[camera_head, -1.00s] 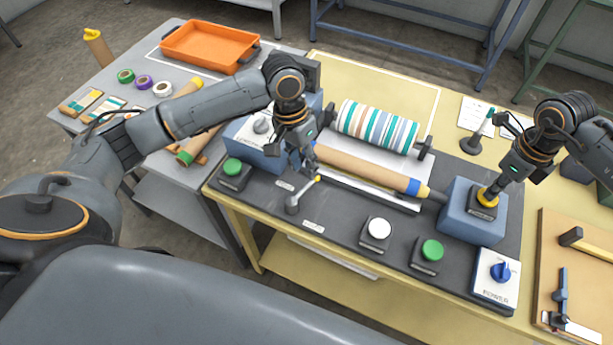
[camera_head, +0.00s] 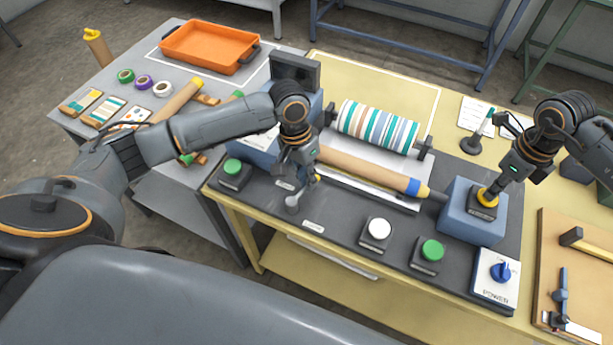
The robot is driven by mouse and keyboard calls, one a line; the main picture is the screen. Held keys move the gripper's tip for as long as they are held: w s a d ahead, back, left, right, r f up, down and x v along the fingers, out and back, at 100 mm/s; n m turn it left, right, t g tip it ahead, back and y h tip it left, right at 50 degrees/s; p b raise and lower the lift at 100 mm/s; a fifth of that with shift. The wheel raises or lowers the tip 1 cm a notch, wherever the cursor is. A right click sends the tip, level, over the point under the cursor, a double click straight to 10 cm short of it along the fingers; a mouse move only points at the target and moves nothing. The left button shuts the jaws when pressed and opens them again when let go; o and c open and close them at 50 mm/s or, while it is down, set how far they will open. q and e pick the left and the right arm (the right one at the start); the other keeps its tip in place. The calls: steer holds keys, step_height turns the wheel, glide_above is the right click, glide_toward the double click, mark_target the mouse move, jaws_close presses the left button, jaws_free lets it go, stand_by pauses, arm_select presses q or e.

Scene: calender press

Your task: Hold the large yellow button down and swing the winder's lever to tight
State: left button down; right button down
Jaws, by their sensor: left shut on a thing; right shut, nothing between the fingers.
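The large yellow button (camera_head: 488,199) sits on a dark base on top of the blue-grey block at the right of the press. My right gripper (camera_head: 490,190) is shut and points down with its tips on the button. The winder's lever (camera_head: 293,203) has its grey pivot on the dark panel at the press's front left. My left gripper (camera_head: 308,178) is shut on the lever at its yellow-tipped end. The fingers hide most of the lever's arm, and the small labels beside it are too small to read.
Green buttons stand at the left (camera_head: 232,168) and right (camera_head: 432,250), with a white button (camera_head: 379,229) between them. A blue power knob (camera_head: 501,272) is at front right. A striped roll (camera_head: 378,127) lies behind the wooden roller (camera_head: 370,170).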

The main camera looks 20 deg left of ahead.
steer(key=shift+s+f, duration=0.2)
steer(key=shift+f, duration=0.15)
arm_select(q)
steer(key=shift+w+a+n+t, duration=0.15)
steer(key=shift+a+n, duration=0.3)
steer(key=shift+n, duration=0.35)
steer(key=shift+s+a+n+t, duration=0.15)
steer(key=shift+a+n, duration=0.3)
steer(key=shift+n, duration=0.35)
steer(key=shift+w, duration=0.1)
steer(key=c, duration=1.4)
jaws_free()
steer(key=r, duration=0.4)
steer(key=a+r, duration=0.1)
steer(key=r, duration=0.3)
steer(key=a+r, duration=0.1)
steer(key=r, duration=0.3)
steer(key=shift+a, duration=0.25)
